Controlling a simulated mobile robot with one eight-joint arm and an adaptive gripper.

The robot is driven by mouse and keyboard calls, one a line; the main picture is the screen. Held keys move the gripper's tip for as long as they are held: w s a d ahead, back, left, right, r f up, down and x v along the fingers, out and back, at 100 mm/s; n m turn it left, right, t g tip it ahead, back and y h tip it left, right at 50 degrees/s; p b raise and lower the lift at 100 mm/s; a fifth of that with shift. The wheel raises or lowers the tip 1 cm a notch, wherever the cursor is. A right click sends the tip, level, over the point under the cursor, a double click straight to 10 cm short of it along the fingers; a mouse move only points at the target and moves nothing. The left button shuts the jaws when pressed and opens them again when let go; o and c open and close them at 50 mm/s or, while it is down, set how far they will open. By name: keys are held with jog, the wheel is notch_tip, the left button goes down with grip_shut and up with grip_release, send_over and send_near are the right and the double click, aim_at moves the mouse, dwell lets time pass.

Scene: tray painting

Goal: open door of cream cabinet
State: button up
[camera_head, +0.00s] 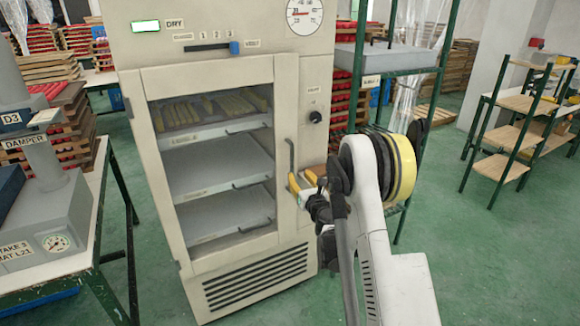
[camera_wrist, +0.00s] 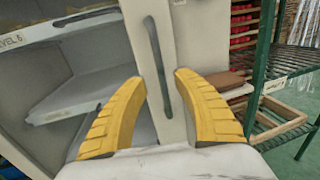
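The cream cabinet (camera_head: 210,52) stands upright in the middle of the head view. Its glazed door (camera_head: 208,75) looks shut, and shelves show behind the glass. A dark vertical handle (camera_head: 291,156) sits at the right of the door; it also shows in the wrist view (camera_wrist: 158,65). My gripper (camera_head: 306,182) is just right of the handle's lower part. In the wrist view my gripper (camera_wrist: 158,80) has its two yellow fingers apart, one on each side of the handle. I cannot see contact with the handle, and its depth between the fingers is unclear.
A grey bench with a damper machine (camera_head: 62,205) stands left of the cabinet. A green-framed rack (camera_head: 440,75) stands close on the right, behind my arm. A wooden-shelved rack (camera_head: 520,105) is farther right. Green floor (camera_head: 470,260) is clear at the lower right.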

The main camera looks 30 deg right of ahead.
aim_at(292, 165)
jog(key=w, duration=0.3)
jog(key=w+d+b, duration=0.1)
jog(key=w, duration=0.2)
jog(key=w+b, duration=0.1)
jog(key=w, duration=0.2)
jog(key=shift+w+d, duration=0.15)
jog(key=shift+d, duration=0.05)
grip_shut()
